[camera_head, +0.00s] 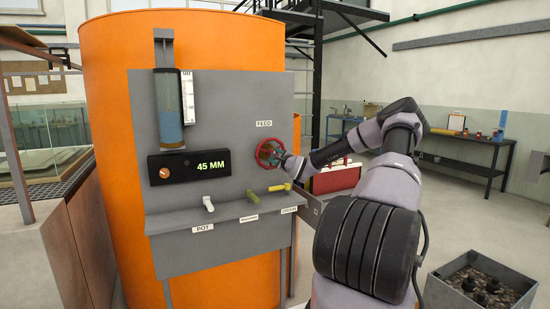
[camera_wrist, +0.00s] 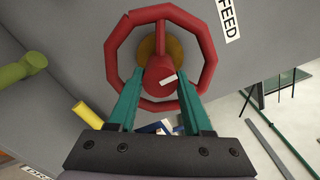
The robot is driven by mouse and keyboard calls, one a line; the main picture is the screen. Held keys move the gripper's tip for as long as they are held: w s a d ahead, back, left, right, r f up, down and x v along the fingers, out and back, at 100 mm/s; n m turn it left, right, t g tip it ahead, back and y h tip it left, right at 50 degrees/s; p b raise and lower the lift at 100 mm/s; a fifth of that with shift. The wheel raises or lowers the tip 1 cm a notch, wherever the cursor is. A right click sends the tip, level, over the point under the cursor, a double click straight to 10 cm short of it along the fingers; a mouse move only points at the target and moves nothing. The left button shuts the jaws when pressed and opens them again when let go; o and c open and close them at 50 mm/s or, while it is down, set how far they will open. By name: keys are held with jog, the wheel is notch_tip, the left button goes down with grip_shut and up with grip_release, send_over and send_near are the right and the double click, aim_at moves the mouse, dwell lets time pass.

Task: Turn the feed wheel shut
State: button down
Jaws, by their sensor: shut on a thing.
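The red feed wheel (camera_head: 257,152) is on the grey panel (camera_head: 232,100) under a label reading FEED. In the wrist view the wheel (camera_wrist: 207,52) shows as a red ring with a red hub bearing a short white mark, before a brass-coloured disc. My gripper (camera_wrist: 159,84) has its two teal fingers on either side of the hub, across the lower rim, and is shut on the wheel. In the head view my gripper (camera_head: 276,156) is small and partly merges with the wheel.
A display (camera_head: 200,164) reads 45 MM, below a tube of blue liquid (camera_head: 171,112). Below are a white tap (camera_head: 208,203), an olive tap (camera_head: 252,196) and a yellow tap (camera_head: 279,188) above a ledge. An orange tank (camera_head: 110,60) stands behind. A bin of stones (camera_head: 480,284) stands on the floor at right.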

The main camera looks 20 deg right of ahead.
dwell(0.3)
jog(key=shift+c, duration=1.7)
grip_release()
jog(key=shift+s, duration=0.1)
jog(key=s, duration=1)
jog(key=shift+s+d, duration=0.15)
jog(key=shift+s, duration=0.15)
